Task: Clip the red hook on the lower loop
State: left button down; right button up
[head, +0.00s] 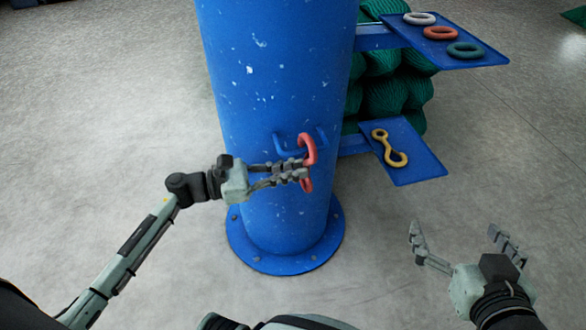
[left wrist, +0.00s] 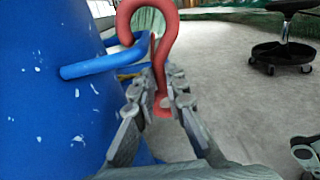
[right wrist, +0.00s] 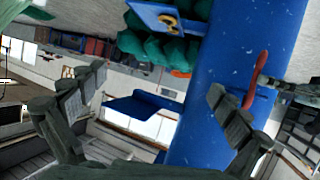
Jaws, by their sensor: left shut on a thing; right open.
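The red hook (head: 308,148) is held upright in front of the blue post. My left gripper (head: 298,172) is shut on its shank, and the curved end stands above the fingers. In the left wrist view the hook (left wrist: 176,28) has its curve at the top and its tip at the left. The lower loop (head: 283,143), a bent blue bar on the post, is right beside it. In that view the loop (left wrist: 92,67) reaches to the hook's mouth; I cannot tell whether it is inside. My right gripper (head: 456,232) is open and empty, low at the right.
The blue post (head: 275,70) stands on a bolted round base. An upper shelf (head: 480,58) carries white, orange and teal rings. Green netting hangs behind. The floor at right is clear.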

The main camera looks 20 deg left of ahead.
jog(key=w+a+r+t+y+b, duration=0.1)
jog(key=a+r+t, duration=0.2)
jog(key=r, duration=0.3)
jog(key=shift+a+y, duration=0.35)
jog(key=shift+y, duration=0.05)
dwell(1.7)
jog(key=shift+a+r, duration=0.1)
jog(key=shift+r, duration=0.15)
dwell(0.5)
notch_tip(320, 180, up, 8)
jog(key=s+a+t+y+b, duration=0.1)
jog(key=a+t+y+b, duration=0.1)
jog(key=t, duration=0.2)
jog(key=shift+s+a+y, duration=0.4)
dwell(1.9)
dwell(0.3)
jog(key=shift+d, duration=0.1)
